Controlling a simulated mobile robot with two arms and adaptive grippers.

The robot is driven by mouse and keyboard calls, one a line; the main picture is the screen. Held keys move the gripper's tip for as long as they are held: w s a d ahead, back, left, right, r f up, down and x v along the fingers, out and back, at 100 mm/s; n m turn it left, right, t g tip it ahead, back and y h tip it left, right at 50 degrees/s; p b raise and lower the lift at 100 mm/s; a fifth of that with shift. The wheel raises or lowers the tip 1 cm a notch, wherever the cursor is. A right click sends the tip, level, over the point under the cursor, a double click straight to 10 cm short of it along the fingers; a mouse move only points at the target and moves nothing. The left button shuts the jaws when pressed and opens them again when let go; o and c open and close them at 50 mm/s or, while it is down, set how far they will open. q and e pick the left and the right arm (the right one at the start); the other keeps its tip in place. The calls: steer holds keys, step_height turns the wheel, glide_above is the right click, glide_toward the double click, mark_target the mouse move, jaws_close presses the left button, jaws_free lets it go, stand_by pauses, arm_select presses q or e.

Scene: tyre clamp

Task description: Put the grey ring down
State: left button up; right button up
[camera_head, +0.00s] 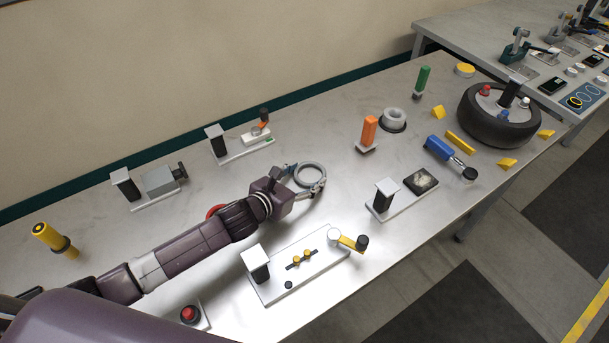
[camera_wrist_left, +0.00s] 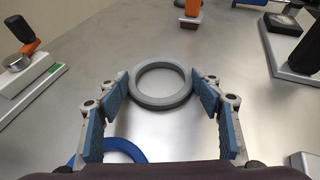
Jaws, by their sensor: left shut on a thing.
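The grey ring (camera_head: 311,164) is at the end of my left arm, over the middle of the metal bench. My left gripper (camera_head: 307,176) is shut on it. In the left wrist view the ring (camera_wrist_left: 160,101) lies flat between the blue-padded fingers of the left gripper (camera_wrist_left: 161,86), which press on its outer sides. I cannot tell whether its underside touches the bench. My right gripper is not in view.
A blue ring (camera_wrist_left: 125,149) shows below the left fingers, and a red ring (camera_head: 214,210) beside my arm. Fixtures stand around: a plate with a yellow lever (camera_head: 348,240), a black-pad block (camera_head: 420,181), an orange handle (camera_head: 369,130). Bare bench lies right of the ring.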

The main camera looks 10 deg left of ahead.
arm_select(q)
steer(key=o, duration=0.9)
steer(key=shift+o, duration=0.2)
steer(key=shift+r, duration=0.2)
steer(key=shift+s+a+r, duration=0.1)
steer(key=shift+s+a, duration=0.2)
steer(key=shift+s, duration=0.25)
steer(key=b+v, duration=0.1)
steer(key=v, duration=0.8)
steer(key=shift+s+a, duration=0.1)
steer(key=shift+s, duration=0.1)
steer(key=shift+s+a+r, duration=0.2)
steer(key=shift+s+r, duration=0.2)
steer(key=shift+s, duration=0.15)
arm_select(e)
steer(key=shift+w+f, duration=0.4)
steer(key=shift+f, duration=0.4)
